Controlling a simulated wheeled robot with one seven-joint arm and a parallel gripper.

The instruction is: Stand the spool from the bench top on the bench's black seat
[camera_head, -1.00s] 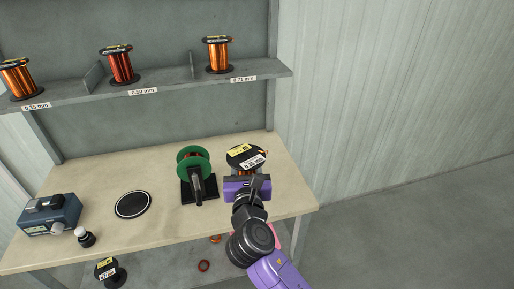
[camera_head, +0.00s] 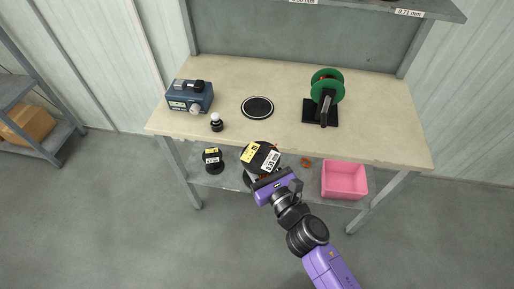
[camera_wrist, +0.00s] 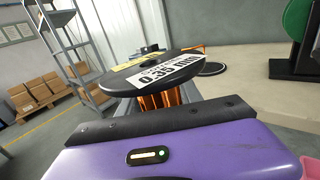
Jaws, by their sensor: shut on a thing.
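The spool (camera_head: 259,156) has a black top flange with a yellow sticker and a white label. In the wrist view the spool (camera_wrist: 160,70) shows "0.35 mm" and copper-orange wire below the flange. My gripper (camera_head: 265,178) is shut on the spool and holds it upright, or nearly so, in front of the bench's front edge. The lower part of the spool is mostly hidden by the gripper. The black seat (camera_head: 257,107) is a flat round disc with a pale ring on the bench top, bare, beyond the spool.
A blue device (camera_head: 190,96) and a small black-and-white knobbed item (camera_head: 216,122) stand left of the seat. A green-flanged spool on a black stand (camera_head: 321,112) is to the right. The lower shelf holds a small black spool (camera_head: 213,161) and a pink bin (camera_head: 344,181).

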